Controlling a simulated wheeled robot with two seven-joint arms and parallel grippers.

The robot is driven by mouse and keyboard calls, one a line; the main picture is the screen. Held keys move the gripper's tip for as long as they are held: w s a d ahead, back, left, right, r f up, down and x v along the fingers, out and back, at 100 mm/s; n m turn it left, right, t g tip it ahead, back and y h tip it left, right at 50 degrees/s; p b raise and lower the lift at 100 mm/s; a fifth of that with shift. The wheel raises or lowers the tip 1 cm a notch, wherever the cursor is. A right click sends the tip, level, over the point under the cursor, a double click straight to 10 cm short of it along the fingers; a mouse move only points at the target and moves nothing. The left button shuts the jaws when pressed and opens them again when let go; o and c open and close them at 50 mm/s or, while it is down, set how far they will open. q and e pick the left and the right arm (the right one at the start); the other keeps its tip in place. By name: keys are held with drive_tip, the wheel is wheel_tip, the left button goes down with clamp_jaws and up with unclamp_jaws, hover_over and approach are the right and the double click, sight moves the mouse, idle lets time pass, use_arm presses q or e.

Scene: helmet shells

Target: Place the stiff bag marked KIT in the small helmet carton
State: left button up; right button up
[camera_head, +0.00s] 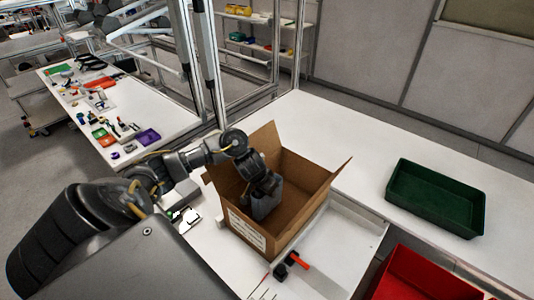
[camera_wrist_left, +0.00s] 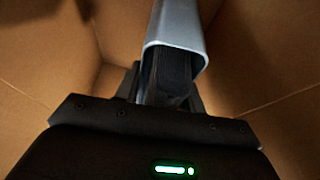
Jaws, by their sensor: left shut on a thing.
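The small helmet carton (camera_head: 318,183) is an open brown cardboard box with raised flaps and a printed label on its front. My left arm reaches over its left side, and my left gripper (camera_head: 266,192) is down inside its opening. In the left wrist view the left gripper (camera_wrist_left: 166,88) is shut on a pale blue-grey stiff bag (camera_wrist_left: 178,28), with cardboard walls around it. The bag shows in the head view as a grey shape (camera_head: 262,208) inside the carton. No KIT marking is readable, and I cannot tell whether the bag touches the carton floor. My right gripper is out of view.
The carton stands on a white table beside a shallow white tray (camera_head: 345,238). A black and orange tool (camera_head: 291,263) lies near its front. A green bin (camera_head: 434,197) and a red bin (camera_head: 420,280) are to the right. White table (camera_head: 345,135) is clear behind the carton.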

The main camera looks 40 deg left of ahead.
sight(258, 190)
use_arm(q)
drive_tip(key=shift+f+b, duration=0.4)
drive_tip(key=shift+f, duration=1.55)
drive_tip(key=o, duration=1.3)
drive_tip(key=shift+r, duration=0.4)
drive_tip(key=p+v, duration=0.4)
drive_tip(key=v, duration=0.6)
drive_tip(key=shift+s+r, duration=0.2)
drive_tip(key=shift+r, duration=0.1)
drive_tip(key=shift+s+r, duration=0.25)
drive_tip(key=shift+r, duration=0.1)
